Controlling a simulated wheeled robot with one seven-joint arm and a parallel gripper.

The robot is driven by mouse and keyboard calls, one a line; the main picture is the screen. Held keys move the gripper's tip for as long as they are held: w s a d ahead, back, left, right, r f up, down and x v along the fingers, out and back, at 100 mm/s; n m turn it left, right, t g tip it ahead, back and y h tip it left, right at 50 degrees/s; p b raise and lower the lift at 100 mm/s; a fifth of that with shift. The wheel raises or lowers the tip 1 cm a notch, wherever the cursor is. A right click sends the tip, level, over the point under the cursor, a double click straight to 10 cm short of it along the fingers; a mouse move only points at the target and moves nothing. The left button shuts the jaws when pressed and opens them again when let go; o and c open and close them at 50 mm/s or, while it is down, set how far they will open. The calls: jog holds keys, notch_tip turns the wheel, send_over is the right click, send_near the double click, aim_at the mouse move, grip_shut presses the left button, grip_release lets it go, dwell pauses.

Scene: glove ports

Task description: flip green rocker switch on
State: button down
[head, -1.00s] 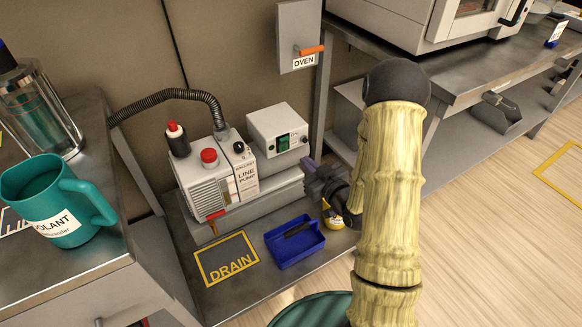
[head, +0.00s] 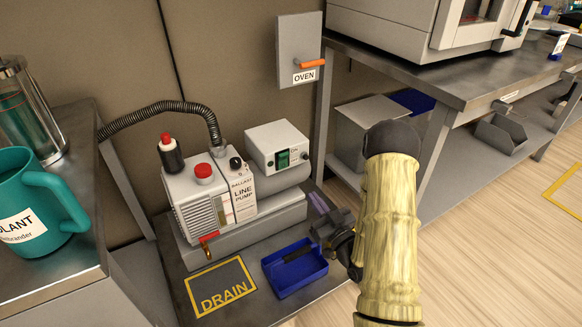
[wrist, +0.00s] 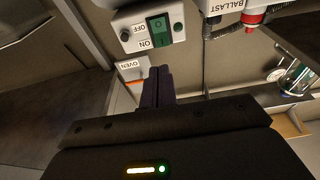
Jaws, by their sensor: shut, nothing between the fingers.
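The green rocker switch (head: 283,159) sits on the front of a white box (head: 277,143) above the pump. I cannot tell which half is pressed in. My gripper (head: 318,202) is shut and empty, below and to the right of the switch in the head view. Its purple fingertips (wrist: 159,72) show just below the switch in the wrist view, apart from it.
The line pump (head: 212,195), with a red knob and hose, stands left of the white box. A blue tray (head: 295,270) and the DRAIN mat (head: 222,287) lie in front. An OVEN switch box (head: 299,45) is on the wall above. A bench stands at the right.

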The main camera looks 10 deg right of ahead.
aim_at(286, 159)
jog(key=b+x, duration=0.4)
jog(key=x, duration=0.9)
jog(key=shift+w+r, duration=0.1)
